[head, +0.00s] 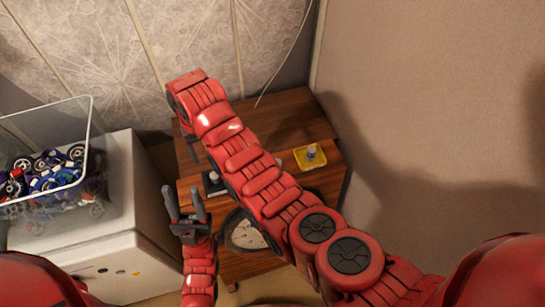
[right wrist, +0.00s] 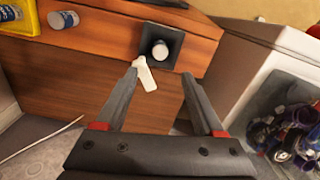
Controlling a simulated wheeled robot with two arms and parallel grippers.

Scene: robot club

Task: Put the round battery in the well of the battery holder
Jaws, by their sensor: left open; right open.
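A black square block (right wrist: 174,38), which looks like the battery holder, lies on the wooden table; it also shows in the head view (head: 211,191). A pale round-topped piece (right wrist: 160,50), perhaps the round battery, is at its middle; I cannot tell how deep it sits. A white tab-like piece (right wrist: 146,75) lies beside the block's edge. My right gripper (right wrist: 158,74) is open and empty, its fingertips near the block and tab. In the head view my right arm hides part of the table. My left gripper (head: 185,197) is open and empty, in front of the block.
A yellow tray (head: 318,163) holding a cylinder stands on the table at right; another small cylinder (right wrist: 63,19) stands near it. A round dial-like thing (head: 246,236) is partly behind my right arm. A clear bin (head: 82,112) of wheels and parts stands on the white cabinet (head: 118,225).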

